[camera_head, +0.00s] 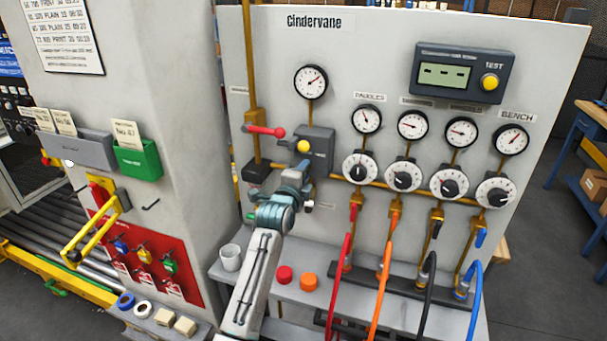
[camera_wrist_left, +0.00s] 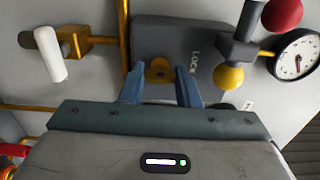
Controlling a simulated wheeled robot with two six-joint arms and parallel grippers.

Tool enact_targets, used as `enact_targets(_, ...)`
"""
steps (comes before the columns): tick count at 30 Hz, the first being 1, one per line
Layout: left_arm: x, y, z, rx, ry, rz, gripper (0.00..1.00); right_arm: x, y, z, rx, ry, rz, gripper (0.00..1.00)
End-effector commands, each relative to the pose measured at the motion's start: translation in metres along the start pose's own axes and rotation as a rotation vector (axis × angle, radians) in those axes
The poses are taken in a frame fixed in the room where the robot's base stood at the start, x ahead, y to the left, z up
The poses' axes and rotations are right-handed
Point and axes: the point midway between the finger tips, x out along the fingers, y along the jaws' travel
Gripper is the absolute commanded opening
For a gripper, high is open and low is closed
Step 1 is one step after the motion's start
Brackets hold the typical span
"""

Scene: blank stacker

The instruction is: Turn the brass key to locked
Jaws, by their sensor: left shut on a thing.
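The brass key (camera_wrist_left: 158,70) shows in the left wrist view, at the grey lock box (camera_wrist_left: 160,35) marked LOCK. My left gripper (camera_wrist_left: 160,80) has a blue finger on each side of the key and is shut on it. The fingers hide part of the key, so I cannot tell its exact turn. In the head view the grey lock box (camera_head: 319,142) is on the panel, and my left gripper (camera_head: 297,178) is at its lower part; the key is hidden there. My right gripper is not in view.
A white handle (camera_wrist_left: 48,56) is at left. In the head view, a red-handled lever (camera_head: 264,130), dials and coloured hoses surround the area.

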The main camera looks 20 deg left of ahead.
Motion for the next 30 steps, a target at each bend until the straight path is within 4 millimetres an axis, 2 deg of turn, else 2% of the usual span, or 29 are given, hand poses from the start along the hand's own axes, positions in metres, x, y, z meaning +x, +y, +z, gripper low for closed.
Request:
enact_targets(5, 0.000, 0.001, 0.000, 0.001, 0.000, 0.002, 0.06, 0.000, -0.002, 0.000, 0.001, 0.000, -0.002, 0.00)
enact_targets(6, 0.000, 0.001, 0.000, 0.001, 0.000, 0.002, 0.31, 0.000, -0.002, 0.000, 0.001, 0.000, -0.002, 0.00)
enact_targets(9, 0.000, 0.001, 0.000, 0.000, 0.000, 0.002, 0.51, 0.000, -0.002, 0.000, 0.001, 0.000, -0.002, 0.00)
enact_targets(20, -0.003, 0.001, 0.000, 0.000, 0.000, 0.001, 0.51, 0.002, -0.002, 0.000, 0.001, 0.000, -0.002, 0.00)
enact_targets(23, -0.013, 0.003, 0.000, 0.000, 0.000, 0.000, 0.51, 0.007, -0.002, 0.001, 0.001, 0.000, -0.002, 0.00)
enact_targets(30, -0.057, 0.005, 0.000, 0.000, 0.000, 0.000, 0.51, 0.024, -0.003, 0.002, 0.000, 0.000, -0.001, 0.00)
